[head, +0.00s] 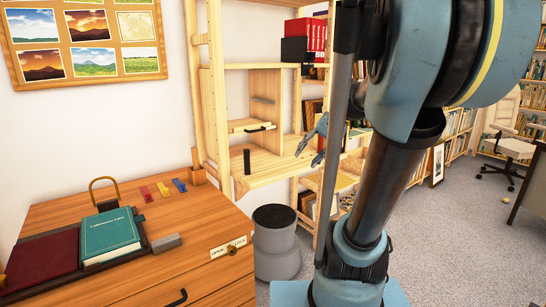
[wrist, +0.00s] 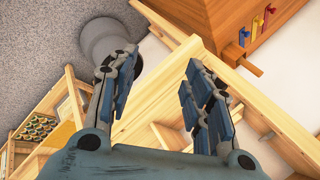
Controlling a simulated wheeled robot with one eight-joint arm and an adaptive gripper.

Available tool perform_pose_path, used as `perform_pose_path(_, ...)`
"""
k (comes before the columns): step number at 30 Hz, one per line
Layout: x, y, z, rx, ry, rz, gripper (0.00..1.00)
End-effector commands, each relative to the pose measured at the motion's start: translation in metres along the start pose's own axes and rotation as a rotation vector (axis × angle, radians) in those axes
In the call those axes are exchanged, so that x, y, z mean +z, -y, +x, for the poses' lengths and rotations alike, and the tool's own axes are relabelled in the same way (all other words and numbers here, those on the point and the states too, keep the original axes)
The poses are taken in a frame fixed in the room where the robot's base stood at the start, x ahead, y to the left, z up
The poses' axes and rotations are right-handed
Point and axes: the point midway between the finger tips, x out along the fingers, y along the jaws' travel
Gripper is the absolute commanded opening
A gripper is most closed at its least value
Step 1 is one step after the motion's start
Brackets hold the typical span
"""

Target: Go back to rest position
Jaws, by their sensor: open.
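My gripper (wrist: 162,90) is open and empty in the wrist view, its two blue-padded fingers spread apart. In the head view my gripper (head: 316,140) shows beside the wooden shelf unit (head: 212,95), partly behind my own arm. It appears close to the unit's desk-like shelf board (head: 268,172). A dark upright cylinder (head: 247,161) stands near the left front of that board. I cannot tell whether the gripper touches the shelf unit.
A wooden cabinet (head: 200,225) at lower left bears a teal book (head: 110,235), a dark red book (head: 42,262) and small coloured clips (head: 163,190). A grey cylindrical bin (head: 277,250) stands beside it. Carpet is open at right, before a white chair (head: 510,147).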

Motion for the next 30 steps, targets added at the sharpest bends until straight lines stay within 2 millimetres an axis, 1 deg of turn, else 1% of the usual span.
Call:
perform_pose_path(1,0.018,-0.010,0.007,0.038,0.005,-0.020,0.46)
perform_pose_path(6,0.068,-0.051,0.028,0.180,0.012,-0.090,0.46)
perform_pose_path(8,0.084,-0.067,0.034,0.230,0.014,-0.115,0.46)
perform_pose_path(12,0.118,-0.104,0.049,0.343,0.014,-0.178,0.46)
perform_pose_path(15,0.137,-0.130,0.057,0.416,0.012,-0.219,0.46)
perform_pose_path(18,0.150,-0.150,0.063,0.473,0.009,-0.252,0.46)
perform_pose_path(21,0.158,-0.163,0.067,0.513,0.006,-0.274,0.46)
perform_pose_path(25,0.162,-0.170,0.069,0.535,0.005,-0.288,0.46)
perform_pose_path(30,0.162,-0.170,0.069,0.536,0.005,-0.288,0.46)
